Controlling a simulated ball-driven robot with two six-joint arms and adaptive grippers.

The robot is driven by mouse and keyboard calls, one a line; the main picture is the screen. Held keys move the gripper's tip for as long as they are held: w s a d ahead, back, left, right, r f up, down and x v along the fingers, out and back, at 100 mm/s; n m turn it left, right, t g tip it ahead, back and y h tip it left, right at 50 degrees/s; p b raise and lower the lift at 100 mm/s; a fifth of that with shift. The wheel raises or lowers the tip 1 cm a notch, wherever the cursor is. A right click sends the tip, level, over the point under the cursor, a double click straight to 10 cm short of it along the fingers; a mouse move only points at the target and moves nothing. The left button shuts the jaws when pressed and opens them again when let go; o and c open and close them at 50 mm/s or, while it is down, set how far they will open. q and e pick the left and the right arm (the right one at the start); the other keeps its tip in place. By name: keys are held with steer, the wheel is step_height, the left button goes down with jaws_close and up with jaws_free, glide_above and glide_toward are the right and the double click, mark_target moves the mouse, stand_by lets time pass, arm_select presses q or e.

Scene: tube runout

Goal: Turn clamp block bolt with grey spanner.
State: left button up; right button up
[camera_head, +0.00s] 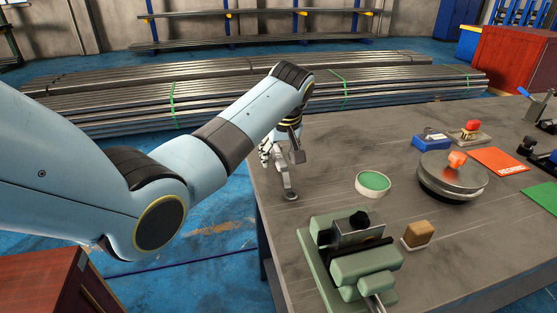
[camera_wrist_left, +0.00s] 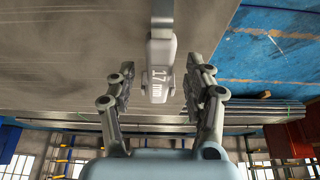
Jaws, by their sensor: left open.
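The grey spanner (camera_head: 284,182) is at the left edge of the table, its ring end toward the front. In the left wrist view its handle (camera_wrist_left: 160,62) is marked "17 mm" and lies between the fingers of my open left gripper (camera_wrist_left: 163,78), with gaps on both sides. In the head view my left gripper (camera_head: 282,152) is over the spanner's far end and partly hides it. The green clamp block (camera_head: 362,262) stands near the front of the table, with a dark bolt head (camera_head: 359,219) on top. My right gripper is not in view.
A green-topped round dish (camera_head: 373,185), a brown block (camera_head: 417,233) and a round metal turntable (camera_head: 452,180) with an orange knob stand right of the spanner and clamp block. A blue-and-white item (camera_head: 432,139) is farther back. The table's back left is mostly clear.

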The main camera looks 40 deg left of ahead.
arm_select(q)
steer(key=shift+w+a+f, duration=0.15)
steer(key=shift+w+f, duration=0.1)
steer(key=shift+f, duration=0.4)
jaws_close()
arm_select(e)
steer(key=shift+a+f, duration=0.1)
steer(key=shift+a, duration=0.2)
arm_select(q)
steer(key=shift+r, duration=0.1)
steer(key=shift+r, duration=0.45)
steer(key=r, duration=0.2)
steer(key=d+r, duration=0.1)
steer(key=shift+w+d+r, duration=0.1)
steer(key=shift+d+r, duration=0.1)
steer(key=shift+r, duration=0.2)
steer(key=d+r, duration=0.6)
steer(key=d, duration=0.4)
steer(key=shift+w+d+r, duration=0.15)
steer(key=shift+w, duration=0.1)
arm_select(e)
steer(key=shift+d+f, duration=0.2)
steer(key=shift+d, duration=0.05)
